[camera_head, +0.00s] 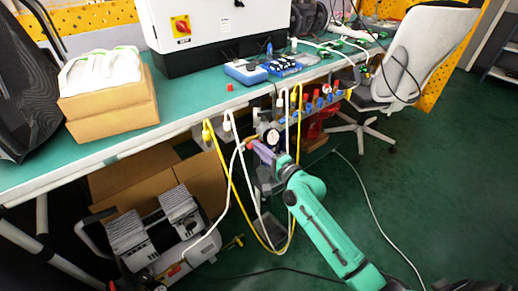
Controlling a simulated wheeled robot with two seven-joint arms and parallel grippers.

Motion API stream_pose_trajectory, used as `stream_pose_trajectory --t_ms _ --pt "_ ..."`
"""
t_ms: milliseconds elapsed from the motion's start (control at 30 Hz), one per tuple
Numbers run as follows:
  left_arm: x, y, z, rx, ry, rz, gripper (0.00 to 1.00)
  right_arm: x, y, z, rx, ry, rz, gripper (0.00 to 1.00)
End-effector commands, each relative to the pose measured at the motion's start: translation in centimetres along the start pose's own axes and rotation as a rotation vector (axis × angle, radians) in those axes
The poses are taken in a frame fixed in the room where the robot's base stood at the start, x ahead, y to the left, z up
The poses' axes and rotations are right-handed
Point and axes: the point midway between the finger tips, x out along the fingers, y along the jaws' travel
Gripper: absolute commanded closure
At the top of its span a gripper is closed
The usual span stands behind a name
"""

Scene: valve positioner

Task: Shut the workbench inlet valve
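My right arm comes in from the bottom right, and its gripper (275,160) is just under the front edge of the workbench (200,114). It is at a small purple-and-red part (262,151), which may be the handle of the inlet valve. I cannot tell whether the fingers touch it or are closed around it. A round gauge (271,136) sits just above the gripper. A row of blue fittings with red knobs (320,104) runs along the bench edge to the right of it. My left gripper is not in view.
White and yellow hoses (237,185) loop down close to the gripper. A grey machine (160,235) and an open carton (140,177) are under the bench at left. A white office chair (425,50) stands at right. The green floor between chair and arm is mostly clear.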

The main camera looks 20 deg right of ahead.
Motion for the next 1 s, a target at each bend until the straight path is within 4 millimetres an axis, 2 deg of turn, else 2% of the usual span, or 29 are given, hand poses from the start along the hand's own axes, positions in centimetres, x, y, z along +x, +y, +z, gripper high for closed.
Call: stream_pose_trajectory --t_ms 467,833,1000 --pt "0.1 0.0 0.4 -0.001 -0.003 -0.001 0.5 0.0 0.1 0.0 -0.087 -0.001 0.003 1.0" --pt "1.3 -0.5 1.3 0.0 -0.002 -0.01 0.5 -0.1 0.0 0.0 -0.377 -0.002 0.004 1.0" --pt "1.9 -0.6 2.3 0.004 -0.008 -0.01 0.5 -0.1 0.1 0.0 -0.541 -0.003 0.005 1.0"
